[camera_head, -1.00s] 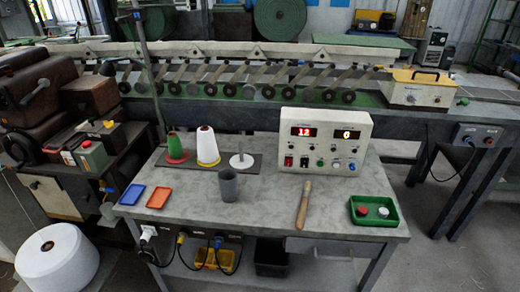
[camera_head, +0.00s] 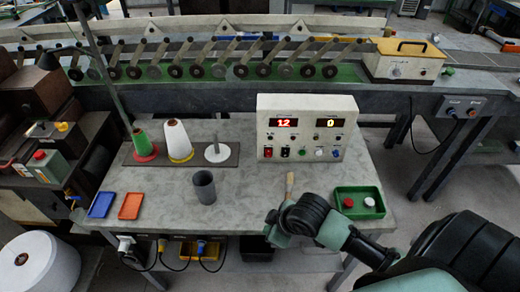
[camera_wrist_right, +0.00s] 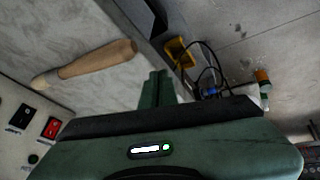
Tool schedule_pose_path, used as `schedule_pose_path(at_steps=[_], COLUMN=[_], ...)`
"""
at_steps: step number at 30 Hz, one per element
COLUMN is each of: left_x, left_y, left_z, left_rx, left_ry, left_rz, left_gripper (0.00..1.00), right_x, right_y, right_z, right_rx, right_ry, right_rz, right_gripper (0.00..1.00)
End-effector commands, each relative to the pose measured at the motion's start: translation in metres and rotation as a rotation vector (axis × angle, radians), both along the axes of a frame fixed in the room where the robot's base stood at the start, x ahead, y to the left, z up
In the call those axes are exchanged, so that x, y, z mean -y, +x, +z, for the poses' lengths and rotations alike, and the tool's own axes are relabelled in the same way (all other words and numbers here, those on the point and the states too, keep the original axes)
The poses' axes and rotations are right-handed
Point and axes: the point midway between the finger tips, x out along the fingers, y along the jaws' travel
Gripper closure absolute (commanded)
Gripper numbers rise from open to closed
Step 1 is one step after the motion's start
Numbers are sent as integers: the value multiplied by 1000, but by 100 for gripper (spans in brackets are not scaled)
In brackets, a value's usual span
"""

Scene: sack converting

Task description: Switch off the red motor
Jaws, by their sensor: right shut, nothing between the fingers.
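A white control box (camera_head: 307,128) stands at the back of the grey table, with two lit red and yellow displays. A red rocker switch (camera_head: 268,153) and a black one (camera_head: 285,152) sit at its lower left. In the right wrist view the red switch (camera_wrist_right: 52,127) and black switch (camera_wrist_right: 20,117) show at the left; their labels are unreadable. My right gripper (camera_head: 276,222) is shut and empty over the table's front edge, well apart from the box. Its green fingers (camera_wrist_right: 155,90) show in the wrist view. My left gripper is out of view.
A wooden-handled tool (camera_head: 289,185) lies between my right gripper and the box. A green tray (camera_head: 372,212) with red and white knobs is at the right. A grey cup (camera_head: 204,187), thread cones (camera_head: 178,140) and small blue (camera_head: 101,205) and orange trays (camera_head: 131,206) stand left.

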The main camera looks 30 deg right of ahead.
Motion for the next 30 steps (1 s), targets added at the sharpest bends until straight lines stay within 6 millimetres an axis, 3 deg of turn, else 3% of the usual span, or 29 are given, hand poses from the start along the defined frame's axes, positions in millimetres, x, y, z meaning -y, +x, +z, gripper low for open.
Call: schedule_pose_path(at_steps=[8,15,21,30], left_x=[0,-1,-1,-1], left_y=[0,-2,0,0], left_z=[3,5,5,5], left_rx=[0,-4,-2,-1], left_ry=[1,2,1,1], left_rz=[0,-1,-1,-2], left_gripper=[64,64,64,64], right_x=[43,103,128,130], right_y=[53,105,122,124], right_z=[32,85,111,114], right_rx=[73,147,175,178], right_ry=[-72,-153,-182,-182], right_rz=[134,220,239,240], right_gripper=[100,100,100,100])
